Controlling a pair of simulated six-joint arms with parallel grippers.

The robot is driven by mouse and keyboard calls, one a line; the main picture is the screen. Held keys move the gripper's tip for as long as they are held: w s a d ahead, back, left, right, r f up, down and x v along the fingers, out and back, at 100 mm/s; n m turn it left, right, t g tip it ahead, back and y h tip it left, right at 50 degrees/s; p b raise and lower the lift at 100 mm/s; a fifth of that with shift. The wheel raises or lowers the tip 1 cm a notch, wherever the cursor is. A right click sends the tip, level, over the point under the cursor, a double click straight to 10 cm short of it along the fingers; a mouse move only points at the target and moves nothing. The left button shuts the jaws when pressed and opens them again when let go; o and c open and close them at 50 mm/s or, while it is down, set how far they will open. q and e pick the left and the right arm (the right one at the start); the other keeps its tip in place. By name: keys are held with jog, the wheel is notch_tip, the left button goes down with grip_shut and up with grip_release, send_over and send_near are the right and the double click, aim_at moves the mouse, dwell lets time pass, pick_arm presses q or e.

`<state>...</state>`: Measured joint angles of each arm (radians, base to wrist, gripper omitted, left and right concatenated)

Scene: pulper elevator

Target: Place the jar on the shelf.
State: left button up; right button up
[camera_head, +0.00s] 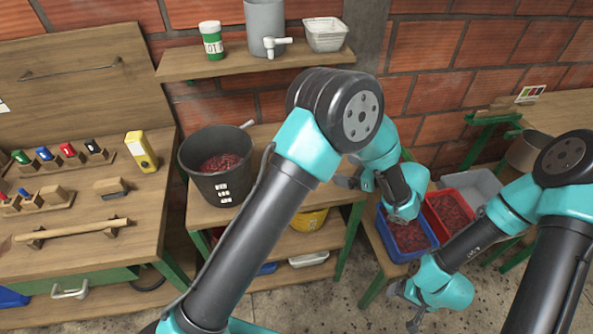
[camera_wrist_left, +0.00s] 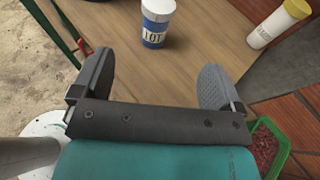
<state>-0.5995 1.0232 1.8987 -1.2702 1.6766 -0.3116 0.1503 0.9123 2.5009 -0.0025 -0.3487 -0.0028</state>
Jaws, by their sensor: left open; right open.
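A blue-and-white jar (camera_wrist_left: 156,24) with a "101" label stands upright on a wooden top in the left wrist view, ahead of my left gripper and apart from it. My left gripper (camera_wrist_left: 155,85) is open and empty, its two grey fingers spread. In the head view the left gripper (camera_head: 354,181) is partly hidden by my arm; I do not see the blue jar there. The wooden shelf (camera_head: 185,68) on the brick wall holds a green-and-white jar (camera_head: 211,41). My right gripper (camera_head: 405,303) is open, low at the right, with nothing visible in it.
The shelf also holds a grey tank with a tap (camera_head: 265,30) and a white basket (camera_head: 325,35). A black bucket (camera_head: 187,160) stands on the middle table. Blue (camera_head: 383,235) and red (camera_head: 467,182) crates stand right.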

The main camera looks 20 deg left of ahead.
pick_arm(q)
jog(key=shift+a, duration=0.1)
jog(key=x, duration=1.2)
jog(key=shift+a+f, duration=0.1)
jog(key=shift+x, duration=2.55)
jog(key=shift+c, duration=0.2)
jog(key=c, duration=1.2)
